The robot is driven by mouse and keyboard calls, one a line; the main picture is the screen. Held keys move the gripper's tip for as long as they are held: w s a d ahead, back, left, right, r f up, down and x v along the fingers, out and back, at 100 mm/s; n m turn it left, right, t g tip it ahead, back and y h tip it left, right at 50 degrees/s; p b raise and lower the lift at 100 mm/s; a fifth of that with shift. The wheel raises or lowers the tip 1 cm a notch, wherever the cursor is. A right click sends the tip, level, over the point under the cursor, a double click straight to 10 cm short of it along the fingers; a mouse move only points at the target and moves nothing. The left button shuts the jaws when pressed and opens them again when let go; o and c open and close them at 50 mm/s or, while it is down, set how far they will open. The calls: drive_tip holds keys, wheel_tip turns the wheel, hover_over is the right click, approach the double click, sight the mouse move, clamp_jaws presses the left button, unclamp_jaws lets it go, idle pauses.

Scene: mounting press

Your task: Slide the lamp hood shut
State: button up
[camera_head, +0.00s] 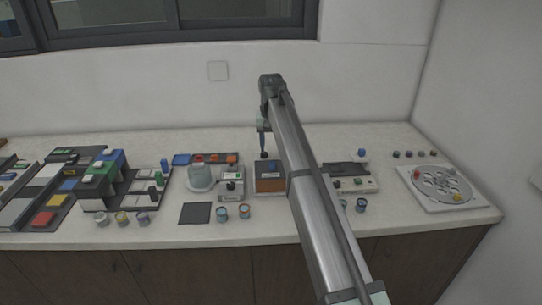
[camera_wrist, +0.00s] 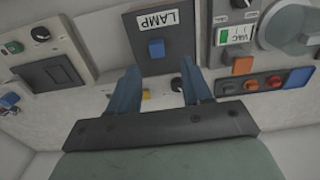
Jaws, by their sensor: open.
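The lamp unit is a box with a dark top and an orange-brown front (camera_head: 270,186), standing on the counter. In the wrist view its dark hood panel (camera_wrist: 178,41) carries a white LAMP label (camera_wrist: 157,19) and a blue block-shaped handle (camera_wrist: 156,48). My gripper (camera_head: 264,153) is above the back part of this box. In the wrist view my gripper (camera_wrist: 160,66) is open, with one blue finger on each side of the line to the handle. The handle shows just past the fingertips, and nothing is between them. Whether a finger touches the hood is not clear.
A control unit with a green switch (camera_head: 231,184) and a pale round vessel (camera_head: 200,178) stand left of the box. A device with a dark plate (camera_head: 347,170) is to the right, partly behind my arm. A round-plate device (camera_head: 440,186) is far right.

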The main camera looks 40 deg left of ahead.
wheel_tip(320, 180, up, 7)
idle(0.3)
drive_tip(key=shift+f, duration=0.1)
idle(0.4)
